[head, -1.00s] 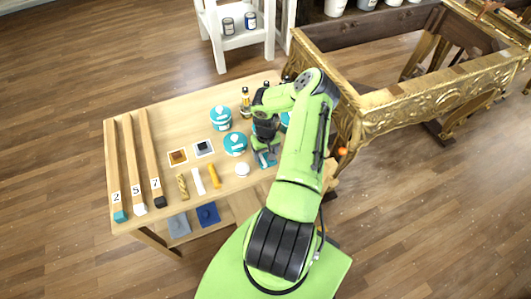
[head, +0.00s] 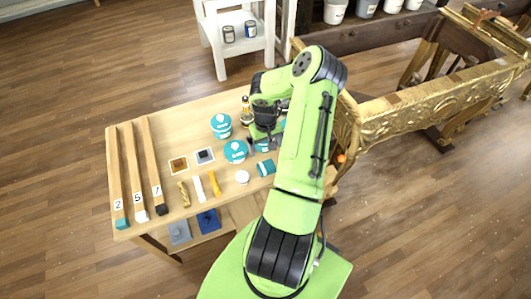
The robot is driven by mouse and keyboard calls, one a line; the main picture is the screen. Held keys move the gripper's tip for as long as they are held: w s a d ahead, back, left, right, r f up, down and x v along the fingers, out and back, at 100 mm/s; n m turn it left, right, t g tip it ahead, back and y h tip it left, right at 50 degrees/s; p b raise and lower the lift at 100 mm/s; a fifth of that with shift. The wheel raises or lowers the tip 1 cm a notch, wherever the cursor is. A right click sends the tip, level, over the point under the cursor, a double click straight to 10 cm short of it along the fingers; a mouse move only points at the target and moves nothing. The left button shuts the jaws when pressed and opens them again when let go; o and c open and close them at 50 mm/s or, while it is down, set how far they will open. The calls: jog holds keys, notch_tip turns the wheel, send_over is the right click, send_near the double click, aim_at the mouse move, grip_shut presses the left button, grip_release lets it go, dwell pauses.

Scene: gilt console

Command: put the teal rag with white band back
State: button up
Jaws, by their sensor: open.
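The teal rag (head: 266,168) lies on the wooden worktable near its right front part, just right of a small white round item. A paler strip seems to show on it, but it is small. My gripper (head: 262,143) is above the table behind the rag, apart from it, open and with nothing seen between its fingers. My own arm covers the table area to the right of the rag.
Teal-labelled tubs (head: 235,151) stand left of my gripper, with a bottle (head: 246,108) behind. Small swatches, rolls and three numbered wooden strips (head: 134,170) fill the left. A gilt console frame (head: 420,113) stands close on the right.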

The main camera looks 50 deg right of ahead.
jog(key=w+a+r+n+h, duration=0.1)
jog(key=a+r, duration=0.4)
jog(key=r, duration=0.3)
jog(key=w+a+r+n+t+h, duration=0.1)
jog(key=w+a+r, duration=0.1)
jog(key=a+r, duration=0.45)
jog(key=w+a+r+n+h, duration=0.1)
jog(key=a+r+n, duration=0.15)
jog(key=r, duration=0.65)
jog(key=s+a+r+n+t+y, duration=0.1)
jog(key=s+a+r+t, duration=0.1)
jog(key=s+a+r, duration=0.3)
jog(key=s+a+r+t+y, duration=0.2)
jog(key=s+a+r, duration=0.3)
jog(key=s+a, duration=0.4)
jog(key=a, duration=0.3)
jog(key=shift+a+n+t, duration=0.25)
jog(key=shift+n+t, duration=0.05)
jog(key=shift+n, duration=0.05)
jog(key=shift+d, duration=0.1)
